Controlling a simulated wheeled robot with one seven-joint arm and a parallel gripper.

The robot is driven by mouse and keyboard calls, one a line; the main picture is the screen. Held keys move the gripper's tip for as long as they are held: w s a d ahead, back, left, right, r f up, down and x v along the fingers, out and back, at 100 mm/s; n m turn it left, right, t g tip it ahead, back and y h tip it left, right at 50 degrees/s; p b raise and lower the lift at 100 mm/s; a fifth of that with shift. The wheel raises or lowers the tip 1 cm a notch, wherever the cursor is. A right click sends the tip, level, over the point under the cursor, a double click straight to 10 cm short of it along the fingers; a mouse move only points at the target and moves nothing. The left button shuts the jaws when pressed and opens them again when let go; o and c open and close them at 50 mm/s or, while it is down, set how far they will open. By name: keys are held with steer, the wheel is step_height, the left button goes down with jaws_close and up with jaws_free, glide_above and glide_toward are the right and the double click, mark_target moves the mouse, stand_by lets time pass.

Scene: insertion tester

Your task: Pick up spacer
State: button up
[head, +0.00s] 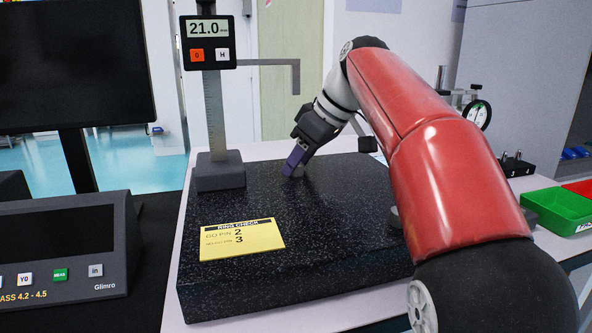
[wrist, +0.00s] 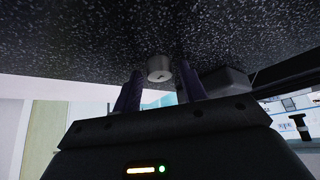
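The spacer is a small light-grey metal cylinder (wrist: 159,68) on the black speckled granite plate (head: 330,235). In the head view the spacer (head: 298,172) is mostly hidden behind my purple fingers near the back of the plate. In the wrist view, which looks upside down, my gripper (wrist: 159,85) has its two purple fingers apart, one on each side of the spacer. A gap shows between the spacer and each finger. My gripper (head: 293,168) reaches down to the plate at a tilt, and its finger gap is not clear there.
A height gauge (head: 209,55) reading 21.0 stands at the plate's back left, its jaw reaching right. A yellow ring-check card (head: 241,240) lies on the plate. A green bin (head: 558,209) and a dial gauge (head: 477,114) stand at right.

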steer(key=c, duration=0.8)
steer(key=shift+r, duration=0.15)
steer(key=shift+c, duration=0.2)
